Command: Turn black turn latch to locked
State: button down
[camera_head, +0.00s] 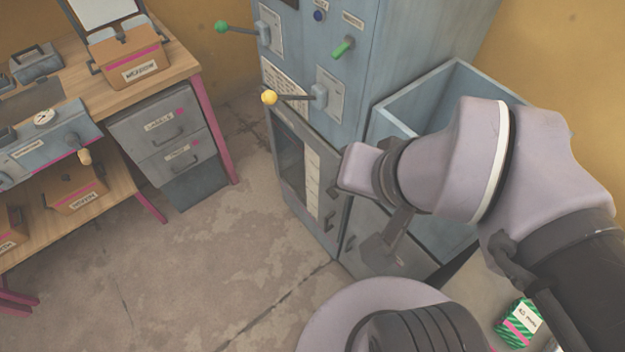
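The blue-grey press cabinet (330,95) stands at the centre top. Its lower front has a dark-windowed door (289,160) that looks shut. My gripper (380,258) hangs below my wrist, in front of the lower right panel, to the right of both parts. Its fingers are dark and seen at an angle, so their opening is unclear.
Levers with a green knob (221,27) and a yellow knob (269,97) stick out leftward from the cabinet. An open blue-grey bin (408,90) stands right of it. A wooden workbench (181,69) with drawers (160,130) is at left. Floor between is clear.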

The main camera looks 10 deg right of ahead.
aim_at(333, 193)
jog(key=i+j+z, duration=0.15)
jog(key=z, duration=0.2)
jog(key=i+j+z, duration=0.2)
jog(key=z, duration=0.2)
